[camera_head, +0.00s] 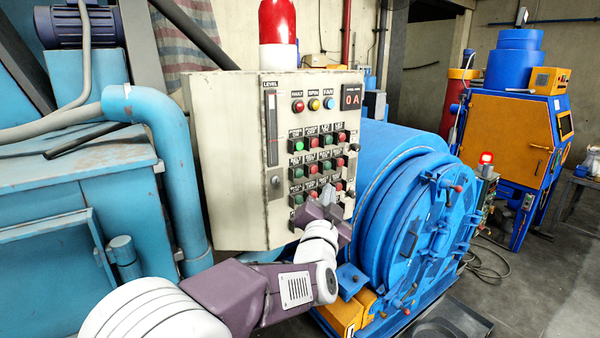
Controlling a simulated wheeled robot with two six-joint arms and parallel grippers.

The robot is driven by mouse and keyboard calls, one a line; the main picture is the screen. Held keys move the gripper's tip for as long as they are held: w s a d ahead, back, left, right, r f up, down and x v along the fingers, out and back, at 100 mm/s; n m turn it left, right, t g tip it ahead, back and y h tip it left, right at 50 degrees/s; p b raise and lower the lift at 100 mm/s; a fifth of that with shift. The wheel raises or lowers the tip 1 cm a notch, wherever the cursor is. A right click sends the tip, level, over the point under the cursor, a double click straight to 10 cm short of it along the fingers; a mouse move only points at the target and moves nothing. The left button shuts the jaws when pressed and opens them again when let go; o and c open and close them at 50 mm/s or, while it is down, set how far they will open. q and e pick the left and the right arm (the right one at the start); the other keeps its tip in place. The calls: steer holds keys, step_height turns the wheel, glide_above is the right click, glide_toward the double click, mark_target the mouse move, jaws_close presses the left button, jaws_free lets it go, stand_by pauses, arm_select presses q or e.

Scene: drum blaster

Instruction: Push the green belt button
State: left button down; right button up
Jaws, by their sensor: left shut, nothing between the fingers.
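The beige control panel (225,130) stands upright in the middle of the head view. It carries rows of green and red push buttons under small black labels. The labels are too small to read, so I cannot tell which green button is the belt one. One green button (298,146) at the upper left looks brighter than the others. My left gripper (329,194) is shut and empty, at the lower right of the button rows. It hides part of the lowest row. I cannot tell whether its tips touch a button. My right gripper is not in view.
A red beacon (277,22) tops the panel. A blue drum machine (405,210) with a round door stands close at the right. A light blue pipe (178,165) and cabinet are at the left. An orange and blue machine (511,135) stands further back.

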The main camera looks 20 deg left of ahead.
arm_select(q)
glide_toward(307, 170)
steer(key=w+d, duration=0.1)
steer(key=w, duration=0.2)
steer(key=shift+w+a+r+b, duration=0.25)
steer(key=shift+w+a+b, duration=0.1)
steer(key=shift+w+b, duration=0.25)
stand_by(1.6)
steer(key=shift+w+a, duration=0.25)
steer(key=shift+a, duration=0.1)
